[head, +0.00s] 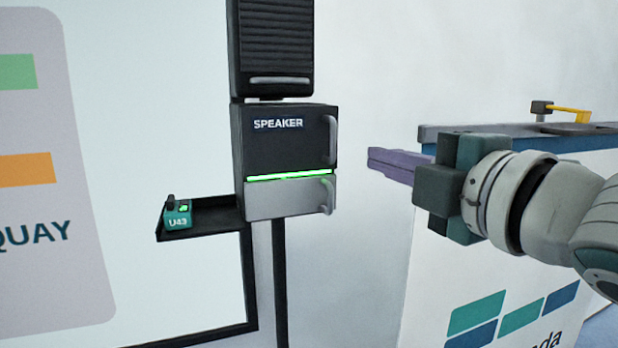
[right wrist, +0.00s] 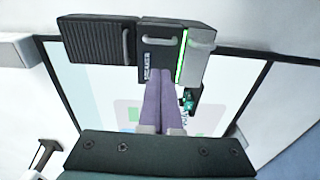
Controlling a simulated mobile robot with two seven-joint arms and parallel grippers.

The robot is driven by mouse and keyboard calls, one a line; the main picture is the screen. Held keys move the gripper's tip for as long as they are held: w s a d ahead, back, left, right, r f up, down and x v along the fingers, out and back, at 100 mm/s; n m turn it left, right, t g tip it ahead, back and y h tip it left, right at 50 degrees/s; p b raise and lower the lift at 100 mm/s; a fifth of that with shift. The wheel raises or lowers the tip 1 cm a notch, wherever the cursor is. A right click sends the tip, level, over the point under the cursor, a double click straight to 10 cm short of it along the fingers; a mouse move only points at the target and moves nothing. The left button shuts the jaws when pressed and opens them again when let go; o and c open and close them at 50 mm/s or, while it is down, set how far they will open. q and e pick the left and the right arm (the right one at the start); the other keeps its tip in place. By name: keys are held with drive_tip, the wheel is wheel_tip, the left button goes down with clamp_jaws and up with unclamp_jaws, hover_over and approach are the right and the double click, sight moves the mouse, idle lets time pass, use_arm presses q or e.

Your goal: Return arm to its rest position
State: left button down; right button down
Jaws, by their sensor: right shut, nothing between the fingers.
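My right gripper (head: 372,162) comes in from the right in the head view. Its purple fingers are shut together with nothing between them, and they point left toward the speaker unit. They stop in free space short of its handles. In the right wrist view the fingers (right wrist: 162,100) overlap the lower edge of the speaker unit in the picture. The black and grey speaker unit (head: 285,150) has two handles on its right side and a lit green strip. My left gripper is not in view.
A black shelf (head: 205,225) left of the speaker unit holds a small teal device marked U43 (head: 178,218). A ribbed black box (head: 272,45) sits above. A white stand (head: 500,260) with a yellow lever (head: 565,114) on top is behind my right arm. A large display board (head: 120,130) fills the left.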

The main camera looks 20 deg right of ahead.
drive_tip(key=s+f+m+g+p, duration=0.2)
drive_tip(key=s+f+m+g, duration=0.2)
drive_tip(key=s, duration=0.4)
drive_tip(key=s+a+f+m+g+h+p, duration=0.1)
drive_tip(key=s+f+m+g+p, duration=0.1)
drive_tip(key=s+f+m+g, duration=0.3)
drive_tip(key=s+a+f+m+g+p, duration=0.1)
drive_tip(key=s+f+m+g, duration=0.4)
drive_tip(key=s, duration=0.8)
drive_tip(key=f+m+p, duration=0.1)
drive_tip(key=m, duration=0.2)
drive_tip(key=shift+f+h, duration=0.3)
drive_tip(key=shift+f, duration=0.1)
